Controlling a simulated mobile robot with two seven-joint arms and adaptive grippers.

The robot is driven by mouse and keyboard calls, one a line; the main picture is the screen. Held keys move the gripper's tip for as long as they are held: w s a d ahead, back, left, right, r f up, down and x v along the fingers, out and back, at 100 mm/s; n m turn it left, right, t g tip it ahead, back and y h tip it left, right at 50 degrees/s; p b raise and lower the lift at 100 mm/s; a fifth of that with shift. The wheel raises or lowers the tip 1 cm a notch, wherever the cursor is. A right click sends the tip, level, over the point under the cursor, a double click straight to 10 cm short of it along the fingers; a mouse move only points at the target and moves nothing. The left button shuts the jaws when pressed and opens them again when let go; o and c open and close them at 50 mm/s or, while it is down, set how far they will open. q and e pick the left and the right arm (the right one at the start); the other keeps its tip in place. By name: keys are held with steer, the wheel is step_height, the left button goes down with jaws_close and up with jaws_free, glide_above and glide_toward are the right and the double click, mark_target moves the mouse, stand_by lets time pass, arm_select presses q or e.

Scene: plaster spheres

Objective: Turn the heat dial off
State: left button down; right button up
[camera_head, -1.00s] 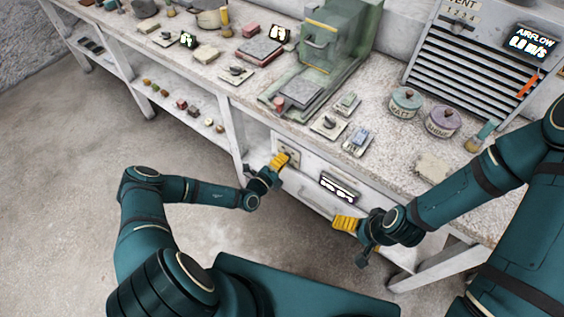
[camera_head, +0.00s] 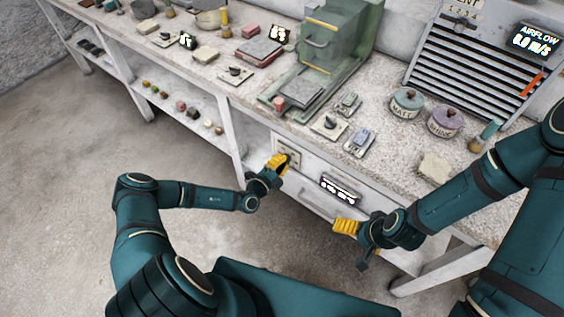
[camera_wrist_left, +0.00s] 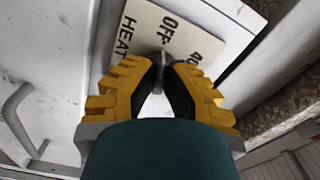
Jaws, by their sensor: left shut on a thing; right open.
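The heat dial is a small dark knob (camera_wrist_left: 163,58) on a cream plate (camera_wrist_left: 150,25) lettered "HEAT", "OFF" and "40" in the left wrist view. In the head view the plate (camera_head: 291,152) sits on the front of the bench, partly hidden by my left gripper. My left gripper (camera_head: 279,162) has yellow fingers and is shut on the knob; the fingertips meet at it in the left wrist view (camera_wrist_left: 162,70). Which mark the dial points to is hidden by the fingers. My right gripper (camera_head: 346,227) is open and empty in front of the bench's lower front.
A display (camera_head: 341,190) is right of the dial on the bench front. A drawer handle (camera_wrist_left: 20,115) shows at the left in the left wrist view. On the benchtop stand a green press (camera_head: 335,45), two lidded jars (camera_head: 406,103) and small switch plates (camera_head: 330,124).

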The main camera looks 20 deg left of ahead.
arm_select(q)
steer(key=shift+r, duration=0.1)
steer(key=c, duration=1)
jaws_free()
steer(key=shift+d, duration=0.1)
steer(key=shift+c, duration=0.2)
steer(key=shift+s, duration=0.1)
steer(key=v, duration=1.2)
